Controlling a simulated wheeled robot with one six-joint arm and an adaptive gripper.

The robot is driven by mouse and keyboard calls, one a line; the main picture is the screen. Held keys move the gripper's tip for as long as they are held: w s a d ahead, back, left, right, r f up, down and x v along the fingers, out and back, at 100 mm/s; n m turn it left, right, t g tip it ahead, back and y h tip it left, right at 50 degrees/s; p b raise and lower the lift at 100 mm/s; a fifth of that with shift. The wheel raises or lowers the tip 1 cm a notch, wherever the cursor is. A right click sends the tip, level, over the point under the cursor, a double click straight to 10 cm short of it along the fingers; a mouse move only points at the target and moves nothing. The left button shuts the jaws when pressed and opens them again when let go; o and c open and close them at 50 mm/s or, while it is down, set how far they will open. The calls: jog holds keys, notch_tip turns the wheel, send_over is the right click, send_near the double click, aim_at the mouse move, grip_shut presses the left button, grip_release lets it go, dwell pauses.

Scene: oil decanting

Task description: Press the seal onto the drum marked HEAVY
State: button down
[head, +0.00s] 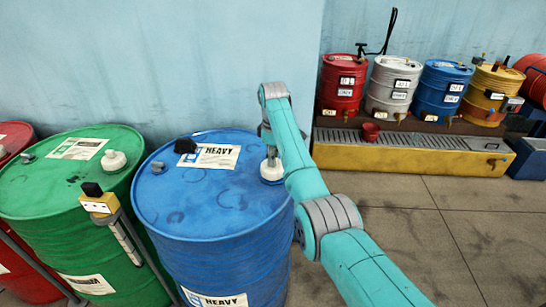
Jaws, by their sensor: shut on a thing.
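The blue drum (215,215) marked HEAVY stands upright at the centre left, its label (208,157) lying on the lid and a second one on its side. A round white cap (271,173), which looks like the seal, is at the right side of the lid. My gripper (270,158) points down at this cap and is shut on it, partly hidden by my teal arm. The cap appears to be at the lid surface; I cannot tell whether it is fully seated. A grey plug (158,167) sits at the lid's left edge.
A black lump (186,145) lies on the HEAVY lid. A green drum (70,185) with a similar white cap (113,160) stands close left, with a yellow-headed tool (100,203) before it. Small drums stand on a yellow-fronted rack (400,156). Floor at right is clear.

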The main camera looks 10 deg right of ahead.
jog(key=shift+f, duration=0.45)
dwell(0.4)
jog(key=c, duration=1)
grip_release()
jog(key=shift+c, duration=0.2)
